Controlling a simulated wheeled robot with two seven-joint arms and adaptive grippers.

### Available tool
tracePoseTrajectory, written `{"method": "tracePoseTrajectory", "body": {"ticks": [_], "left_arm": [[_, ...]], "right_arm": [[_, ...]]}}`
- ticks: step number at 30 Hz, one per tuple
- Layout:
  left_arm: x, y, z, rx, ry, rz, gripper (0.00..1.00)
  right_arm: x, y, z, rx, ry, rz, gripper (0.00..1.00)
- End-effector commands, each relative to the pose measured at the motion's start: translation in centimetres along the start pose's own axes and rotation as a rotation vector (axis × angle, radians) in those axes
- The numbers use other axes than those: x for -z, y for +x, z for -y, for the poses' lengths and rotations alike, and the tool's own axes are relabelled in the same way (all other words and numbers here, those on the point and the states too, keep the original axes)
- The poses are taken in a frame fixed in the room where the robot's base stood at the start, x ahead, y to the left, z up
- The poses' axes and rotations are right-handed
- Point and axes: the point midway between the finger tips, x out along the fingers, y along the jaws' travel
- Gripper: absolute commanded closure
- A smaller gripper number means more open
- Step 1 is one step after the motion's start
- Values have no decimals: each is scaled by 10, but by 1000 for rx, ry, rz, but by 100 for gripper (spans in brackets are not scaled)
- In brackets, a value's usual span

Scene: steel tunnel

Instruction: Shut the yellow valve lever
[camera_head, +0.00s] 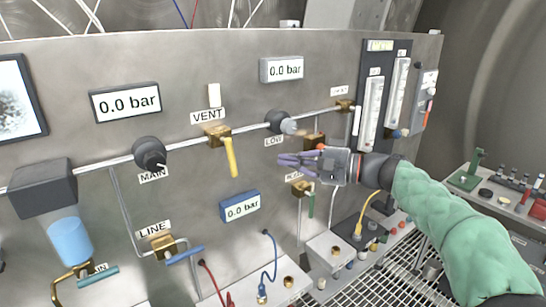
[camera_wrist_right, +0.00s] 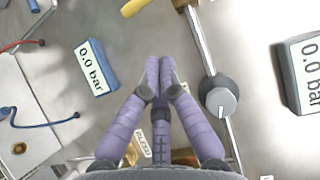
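The yellow valve lever (camera_head: 232,156) hangs down and slightly right from the brass VENT valve (camera_head: 217,135), across the line of the pipe. The lever's end also shows at the top edge of the wrist view (camera_wrist_right: 135,7). My right gripper (camera_head: 285,160) is to the right of the lever, at about its height, with a gap between them. In the wrist view the purple fingertips (camera_wrist_right: 160,65) are together with nothing between them. My left gripper is not in view.
The round LOW knob (camera_head: 279,121) sits above my right gripper, and a blue-framed gauge (camera_head: 240,206) is below left of it. The green lever (camera_head: 311,204) of another valve hangs below it. Blue LINE lever (camera_head: 183,253) is lower left. Panel face between lever and gripper is clear.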

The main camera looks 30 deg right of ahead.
Motion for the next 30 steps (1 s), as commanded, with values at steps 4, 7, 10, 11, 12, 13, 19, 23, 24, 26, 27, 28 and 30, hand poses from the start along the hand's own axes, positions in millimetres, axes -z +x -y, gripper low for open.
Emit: {"method": "tracePoseTrajectory", "body": {"ticks": [4, 7, 10, 11, 12, 13, 19, 23, 24, 26, 27, 28, 30], "left_arm": [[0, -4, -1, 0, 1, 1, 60], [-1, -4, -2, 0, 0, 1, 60], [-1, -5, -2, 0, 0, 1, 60], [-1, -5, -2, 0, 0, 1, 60], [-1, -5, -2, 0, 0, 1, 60], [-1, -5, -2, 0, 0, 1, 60], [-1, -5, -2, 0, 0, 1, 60], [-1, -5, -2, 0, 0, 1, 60], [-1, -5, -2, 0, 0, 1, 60], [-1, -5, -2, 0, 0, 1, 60], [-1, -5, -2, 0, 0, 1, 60], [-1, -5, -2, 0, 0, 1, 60], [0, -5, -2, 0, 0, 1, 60]], "right_arm": [[1, -22, 0, -1, 1, -3, 100], [0, -30, 0, -1, 0, -2, 100], [0, -34, 0, 0, 0, 0, 100], [0, -35, 0, 0, 0, 0, 100], [0, -36, 0, 0, 0, 0, 100], [0, -36, 0, 0, 0, 0, 100], [0, -36, 0, 0, 0, 0, 100], [0, -36, 0, 0, 0, 0, 100], [0, -36, 0, 0, 0, 0, 100], [0, -36, 0, 0, 0, 0, 100], [0, -36, 0, 0, 0, 0, 100], [0, -36, 0, 0, 0, 1, 100], [0, -36, 0, 0, 0, 0, 100]]}}
